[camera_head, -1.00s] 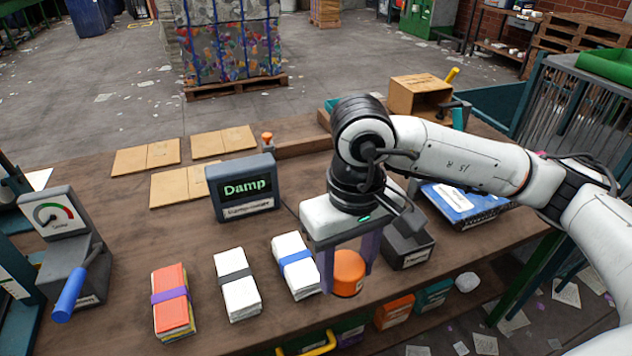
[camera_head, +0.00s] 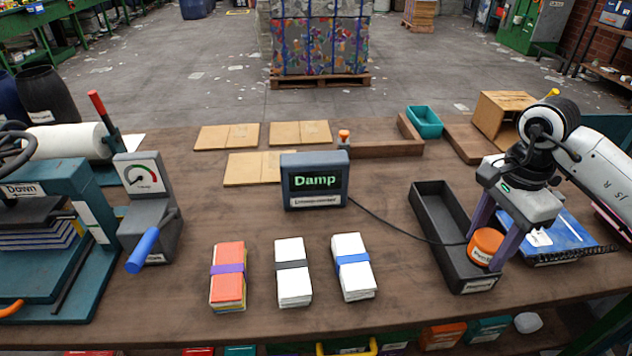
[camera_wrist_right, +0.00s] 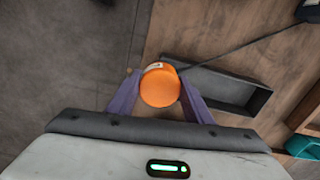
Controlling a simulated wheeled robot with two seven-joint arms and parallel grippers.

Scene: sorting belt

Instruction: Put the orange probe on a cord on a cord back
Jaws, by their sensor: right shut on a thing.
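My right gripper (camera_head: 487,238) is shut on the orange probe (camera_head: 485,247), a short orange cylinder with a pale label. A thin dark cord (camera_head: 400,228) runs from it to the grey "Damp" display box (camera_head: 315,200). In the head view the probe overlaps the right side of a long black tray (camera_head: 428,206) near its front end; how high it is held is hard to tell. In the right wrist view the probe (camera_wrist_right: 160,86) sits between the purple fingers, and the tray (camera_wrist_right: 235,94) shows to its right. My left gripper is not in view.
Three banded stacks, orange (camera_head: 228,285), white (camera_head: 293,280) and white with blue band (camera_head: 353,275), lie in front of the display. A lever gauge (camera_head: 150,205) stands left. The table between gauge and display is clear.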

